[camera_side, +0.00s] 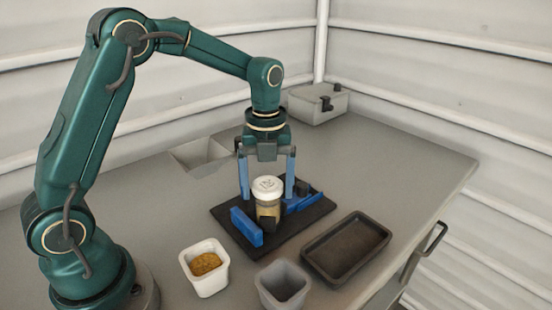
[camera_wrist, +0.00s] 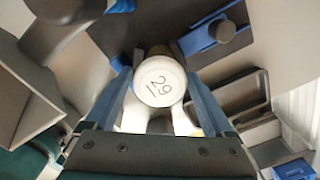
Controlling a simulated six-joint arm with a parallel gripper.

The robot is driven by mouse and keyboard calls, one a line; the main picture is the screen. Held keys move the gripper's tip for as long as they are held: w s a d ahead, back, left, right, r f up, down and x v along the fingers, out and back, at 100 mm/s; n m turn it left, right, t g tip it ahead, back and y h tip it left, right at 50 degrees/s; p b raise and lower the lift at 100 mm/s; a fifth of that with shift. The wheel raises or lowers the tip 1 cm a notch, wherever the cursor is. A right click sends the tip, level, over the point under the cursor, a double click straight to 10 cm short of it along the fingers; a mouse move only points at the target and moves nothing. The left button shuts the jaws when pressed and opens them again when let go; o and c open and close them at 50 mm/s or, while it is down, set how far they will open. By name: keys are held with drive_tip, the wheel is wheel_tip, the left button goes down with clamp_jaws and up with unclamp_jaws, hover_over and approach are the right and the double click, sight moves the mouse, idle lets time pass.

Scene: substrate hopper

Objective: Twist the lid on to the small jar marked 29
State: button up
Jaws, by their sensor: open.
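The small jar (camera_side: 268,208) stands upright on a dark base plate (camera_side: 226,213) between blue clamp blocks, and its body looks tan. A white lid (camera_side: 267,184) sits on top of it. My gripper (camera_side: 267,195) points down over the jar, open, with one blue finger on each side of the lid. In the wrist view my gripper (camera_wrist: 160,80) has its fingers left and right of the lid, with nothing held.
A blue clamp block (camera_side: 246,227) stands left of the jar; another with a dark knob (camera_side: 302,187) is on the right. In front are a white tub (camera_side: 205,284) of yellow grains, a grey tub (camera_side: 282,297) and a dark tray (camera_side: 385,240). A grey bin (camera_side: 200,155) stands behind left.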

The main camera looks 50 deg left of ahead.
drive_tip(key=n, duration=1.3)
drive_tip(key=shift+n, duration=0.3)
drive_tip(key=n, duration=0.4)
drive_tip(key=c, duration=0.8)
